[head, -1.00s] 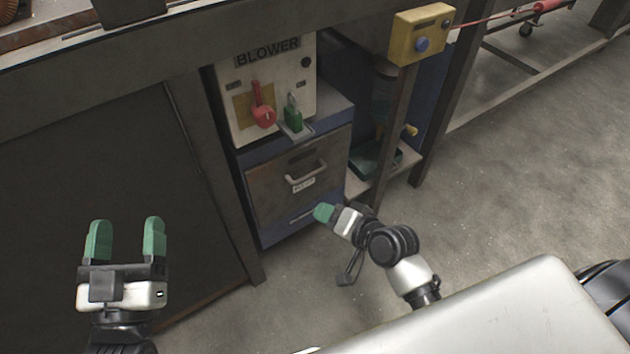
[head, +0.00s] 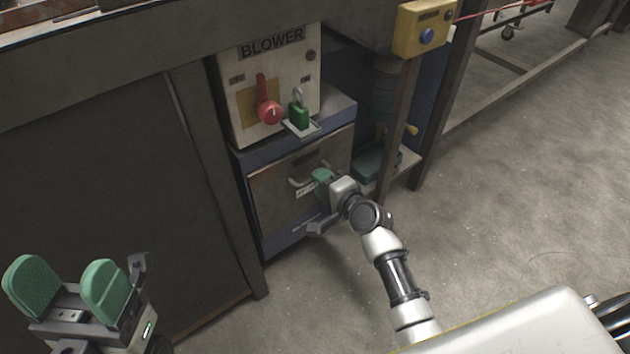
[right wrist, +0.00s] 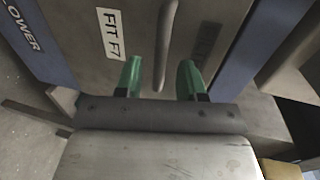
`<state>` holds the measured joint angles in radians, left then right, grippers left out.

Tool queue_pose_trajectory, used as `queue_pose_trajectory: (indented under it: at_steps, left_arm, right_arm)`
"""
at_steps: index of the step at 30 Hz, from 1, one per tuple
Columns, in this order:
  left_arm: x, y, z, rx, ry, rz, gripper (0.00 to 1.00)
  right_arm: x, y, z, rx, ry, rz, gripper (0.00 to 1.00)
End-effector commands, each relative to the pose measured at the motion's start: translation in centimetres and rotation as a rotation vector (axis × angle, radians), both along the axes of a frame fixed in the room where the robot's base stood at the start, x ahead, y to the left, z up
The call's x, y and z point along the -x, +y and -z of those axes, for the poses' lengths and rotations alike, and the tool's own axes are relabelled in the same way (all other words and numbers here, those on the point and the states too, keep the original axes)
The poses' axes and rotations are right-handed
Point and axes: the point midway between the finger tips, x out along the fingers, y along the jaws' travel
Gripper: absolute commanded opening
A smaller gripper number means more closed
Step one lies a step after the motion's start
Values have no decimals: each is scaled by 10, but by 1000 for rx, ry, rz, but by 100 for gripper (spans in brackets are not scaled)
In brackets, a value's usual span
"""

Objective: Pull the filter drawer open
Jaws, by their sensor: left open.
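The filter drawer (head: 268,197) is a brownish-grey metal front in the blue cabinet under the blower panel. It looks shut. Its pale bar handle (head: 298,183) is partly hidden behind my right gripper (head: 322,176). In the right wrist view, the handle (right wrist: 167,35) runs down between the two green fingers of my right gripper (right wrist: 160,78). Those fingers are spread apart, with gaps on both sides of the bar. A white label (right wrist: 108,33) is on the drawer front (right wrist: 80,30) beside the handle. My left gripper (head: 68,278) is open and empty at the lower left, away from the cabinet.
The blower panel (head: 240,75), with a red rotary handle (head: 269,112) and green padlock (head: 299,115), sits above the drawer. A yellow button box (head: 420,28) on a post stands to the right. Open concrete floor (head: 530,170) lies at right.

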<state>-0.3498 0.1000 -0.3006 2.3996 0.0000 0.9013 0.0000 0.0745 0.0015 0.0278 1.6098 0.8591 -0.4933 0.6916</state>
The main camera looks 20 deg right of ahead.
Motion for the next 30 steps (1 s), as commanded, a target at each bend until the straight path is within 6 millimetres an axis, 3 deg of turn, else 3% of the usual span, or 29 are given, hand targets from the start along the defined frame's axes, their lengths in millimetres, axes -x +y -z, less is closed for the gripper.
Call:
queue_pose_trajectory:
  at_steps: [6,17,24,30]
  left_arm:
    - [0,0,11,0,0,0,67]
    - [0,0,12,0,1,0,67]
    - [0,0,12,-1,2,0,67]
    - [0,0,12,-1,2,0,67]
  right_arm:
    - [-23,9,7,0,1,-1,39]
    - [-28,10,6,2,0,0,39]
    - [-27,10,6,2,0,-1,2]
    - [-27,10,7,2,1,-1,0]
